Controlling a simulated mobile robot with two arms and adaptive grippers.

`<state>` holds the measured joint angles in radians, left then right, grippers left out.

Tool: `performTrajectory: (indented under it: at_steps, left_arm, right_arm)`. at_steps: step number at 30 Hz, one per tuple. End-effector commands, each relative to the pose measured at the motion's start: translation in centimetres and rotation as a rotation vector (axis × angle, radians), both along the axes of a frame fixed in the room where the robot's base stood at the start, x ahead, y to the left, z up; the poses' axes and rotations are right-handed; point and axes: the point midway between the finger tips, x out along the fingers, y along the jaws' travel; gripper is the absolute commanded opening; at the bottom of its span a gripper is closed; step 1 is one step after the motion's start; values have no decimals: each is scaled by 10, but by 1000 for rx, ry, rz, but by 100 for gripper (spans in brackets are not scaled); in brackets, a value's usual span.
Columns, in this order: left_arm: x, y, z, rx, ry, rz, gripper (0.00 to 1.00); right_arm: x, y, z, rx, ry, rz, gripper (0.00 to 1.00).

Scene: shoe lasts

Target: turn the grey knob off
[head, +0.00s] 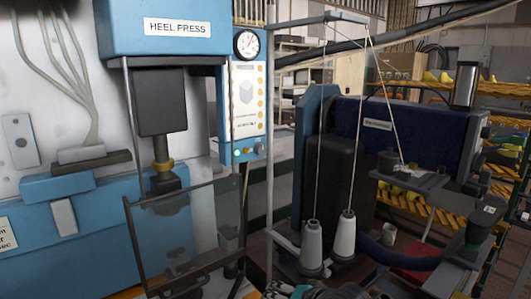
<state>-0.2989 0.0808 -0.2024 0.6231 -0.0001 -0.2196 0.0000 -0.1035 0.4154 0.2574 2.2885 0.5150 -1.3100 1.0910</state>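The grey knob (259,148) appears as a small round grey control at the lower right of the blue and white control panel (248,100) on the heel press. It is too small to read which way it is turned. My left gripper is not in view.
A clear guard plate (190,235) stands in front of the press. A thin upright pole (270,180) rises just right of the panel. Two thread cones (344,235) and a dark blue machine (400,130) stand to the right. Yellow shelves (465,85) are behind.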

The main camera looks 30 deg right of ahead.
Motion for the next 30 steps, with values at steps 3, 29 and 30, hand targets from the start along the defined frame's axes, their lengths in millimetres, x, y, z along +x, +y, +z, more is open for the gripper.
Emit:
performTrajectory:
  at_steps: [3,29,30]
  left_arm:
    - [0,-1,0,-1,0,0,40]
    - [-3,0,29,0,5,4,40]
    - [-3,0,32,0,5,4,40]
  right_arm:
    - [41,-45,99,310,-210,-192,55]
    - [130,-105,296,1043,-526,-343,55]
    - [139,-104,296,1042,-525,-342,55]
